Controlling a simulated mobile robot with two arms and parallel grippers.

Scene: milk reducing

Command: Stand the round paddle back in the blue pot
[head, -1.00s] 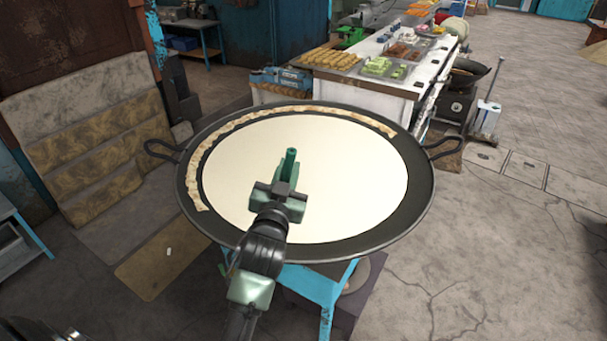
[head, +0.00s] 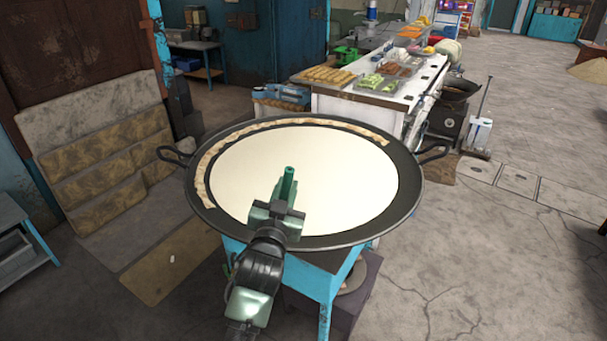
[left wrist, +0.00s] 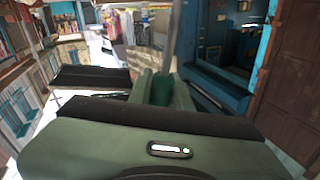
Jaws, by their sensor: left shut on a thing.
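My left gripper (head: 287,185) is over the near middle of the wide black pan, its green fingers pointing away from me. In the left wrist view the fingers (left wrist: 163,88) are closed around a thin grey rod (left wrist: 174,38), which I take to be the round paddle's handle. The rod rises past the top of that view. The paddle's round head shows in neither view, and I cannot make out the paddle in the head view. I cannot pick out a blue pot for certain. My right gripper is not in view.
The wide black pan (head: 409,195) holds pale milk (head: 330,165) with a crust along its far rim. It stands on a blue stand (head: 318,282). Behind it is a white counter (head: 350,107) with trays of food. Open floor (head: 500,240) lies to the right.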

